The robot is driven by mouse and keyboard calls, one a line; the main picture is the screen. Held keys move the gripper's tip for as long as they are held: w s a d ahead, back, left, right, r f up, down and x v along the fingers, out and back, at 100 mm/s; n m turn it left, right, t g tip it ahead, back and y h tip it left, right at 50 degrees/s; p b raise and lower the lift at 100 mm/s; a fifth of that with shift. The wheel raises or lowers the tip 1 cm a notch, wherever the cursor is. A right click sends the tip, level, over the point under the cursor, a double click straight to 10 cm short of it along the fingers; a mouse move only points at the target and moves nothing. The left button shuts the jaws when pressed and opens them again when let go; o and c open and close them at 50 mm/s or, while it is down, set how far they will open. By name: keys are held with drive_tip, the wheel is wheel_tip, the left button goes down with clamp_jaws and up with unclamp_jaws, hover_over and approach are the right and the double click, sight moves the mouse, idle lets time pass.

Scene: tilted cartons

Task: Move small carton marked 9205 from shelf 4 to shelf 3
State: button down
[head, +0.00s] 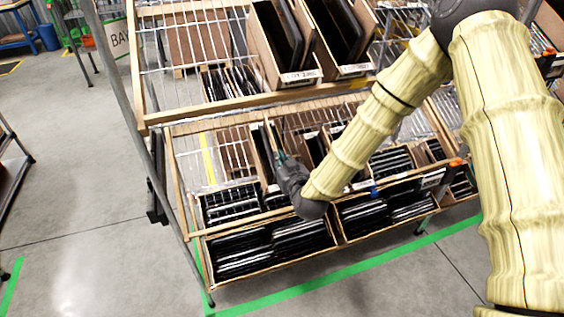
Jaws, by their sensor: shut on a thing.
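My gripper (279,158) reaches into the middle level of the tilted shelf rack and is shut on a narrow brown carton (268,137). The carton holds something dark and stands tilted among other cartons. My gripper's dark wrist hides its lower front, and I cannot read any number on it. I cannot tell whether the carton touches the shelf beneath it.
Two larger cartons, a left one (300,77) and a right one (356,69), stand on the upper shelf (190,112). Bins of dark flat items (240,253) fill the lowest level. A slanted grey rack post (125,100) stands at the left. The floor (80,190) there is clear.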

drive_tip(key=shift+w+a+f+b, duration=0.1)
drive_tip(key=shift+w+f+b, duration=0.25)
drive_tip(key=shift+f, duration=0.25)
drive_tip(key=shift+w+a+f+b, duration=0.15)
drive_tip(key=shift+w+f+b, duration=0.1)
drive_tip(key=shift+f+b, duration=0.25)
drive_tip(key=shift+w+a+f+b, duration=0.1)
drive_tip(key=shift+w+f+b, duration=0.2)
drive_tip(key=shift+f, duration=0.4)
drive_tip(key=c, duration=1.6)
unclamp_jaws()
drive_tip(key=shift+f, duration=0.1)
drive_tip(key=shift+o, duration=0.2)
drive_tip(key=v, duration=1.2)
drive_tip(key=shift+d, duration=0.1)
